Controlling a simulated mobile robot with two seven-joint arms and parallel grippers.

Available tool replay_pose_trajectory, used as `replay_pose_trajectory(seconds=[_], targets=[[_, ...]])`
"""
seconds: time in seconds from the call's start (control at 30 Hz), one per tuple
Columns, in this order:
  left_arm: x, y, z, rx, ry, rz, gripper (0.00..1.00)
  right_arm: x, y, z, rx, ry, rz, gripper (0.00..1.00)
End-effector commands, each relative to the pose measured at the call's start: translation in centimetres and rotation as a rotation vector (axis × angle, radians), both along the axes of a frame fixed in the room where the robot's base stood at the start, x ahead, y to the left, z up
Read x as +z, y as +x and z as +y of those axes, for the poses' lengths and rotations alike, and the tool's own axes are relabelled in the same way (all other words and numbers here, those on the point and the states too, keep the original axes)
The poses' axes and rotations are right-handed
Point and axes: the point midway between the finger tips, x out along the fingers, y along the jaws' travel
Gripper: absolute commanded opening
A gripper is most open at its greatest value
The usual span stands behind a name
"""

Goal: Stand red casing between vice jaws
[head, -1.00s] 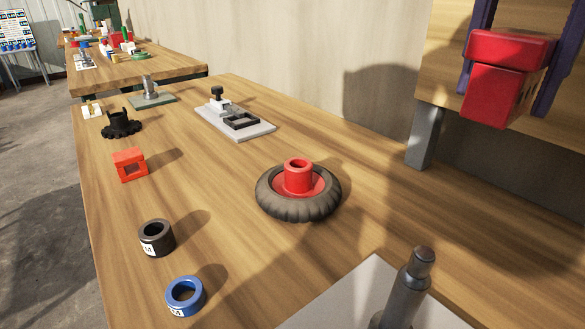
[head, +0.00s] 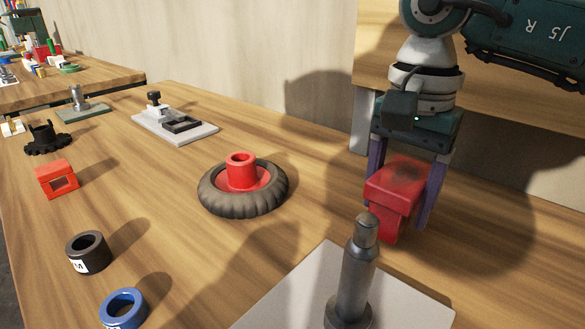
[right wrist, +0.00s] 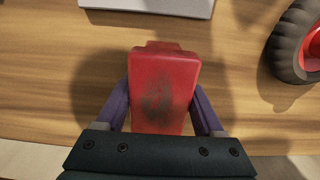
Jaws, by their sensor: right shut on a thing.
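The red casing (head: 393,190) is a blocky red part with a dark smudge on its face. My right gripper (head: 402,208) is shut on it, with a purple finger on each side. It hangs over the bench behind the upright grey post; I cannot tell its exact height. In the right wrist view the casing (right wrist: 163,90) fills the space between the fingers (right wrist: 162,105). I cannot make out vice jaws for certain; a pale plate (head: 205,132) with a black knob and black frame lies farther back. My left gripper is not in view.
A grey post (head: 355,275) stands on a pale plate (head: 290,295) in front of the casing. A tyre (head: 215,198) with a red hub lies left. An orange block (head: 56,178), black ring (head: 88,252) and blue ring (head: 123,308) line the left side.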

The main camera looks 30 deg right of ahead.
Motion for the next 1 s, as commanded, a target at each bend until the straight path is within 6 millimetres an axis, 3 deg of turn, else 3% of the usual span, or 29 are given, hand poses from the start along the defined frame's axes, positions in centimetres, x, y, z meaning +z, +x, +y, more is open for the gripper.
replay_pose_trajectory(seconds=[0.13, 0.5, 0.53, 0.77, 1.0], targets=[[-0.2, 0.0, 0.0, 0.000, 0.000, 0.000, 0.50, -1.9, 0.0, 0.1, 0.000, 0.001, -0.001, 0.00], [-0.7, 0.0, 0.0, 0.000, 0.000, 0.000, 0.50, -2.3, 0.1, 0.0, 0.000, 0.000, -0.003, 0.00], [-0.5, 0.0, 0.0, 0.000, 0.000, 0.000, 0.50, -2.3, 0.0, 0.0, 0.000, 0.000, -0.001, 0.73], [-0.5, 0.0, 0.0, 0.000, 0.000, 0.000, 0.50, -2.2, 0.0, 0.0, 0.000, 0.000, 0.000, 0.99], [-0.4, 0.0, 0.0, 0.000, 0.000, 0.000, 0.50, -2.2, 0.0, 0.0, 0.000, 0.000, 0.000, 0.99]])
